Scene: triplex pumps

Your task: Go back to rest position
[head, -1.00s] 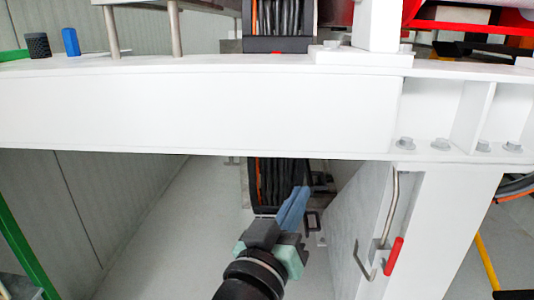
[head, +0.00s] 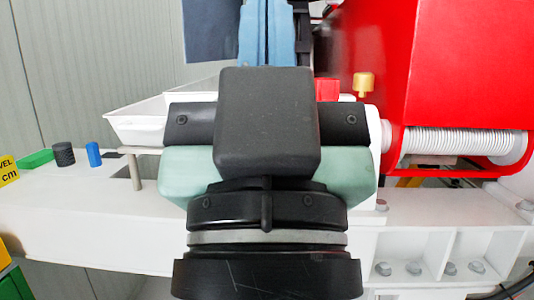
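My gripper (head: 267,28) fills the middle of the head view, raised in front of the white beam. Its black body and pale green side parts are large and close to the camera. Its two blue fingers point up and away, side by side with only a thin dark line between them. They look shut, with nothing seen between them. The fingertips run close to the top edge, and the far ends are hard to make out.
A white beam (head: 80,215) crosses behind my gripper. On it are a black knurled cylinder (head: 64,154), a blue piece (head: 93,154) and a green piece (head: 36,159). A white tray (head: 140,122) stands behind. Red machinery (head: 455,65) with a brass knob (head: 363,84) is at right.

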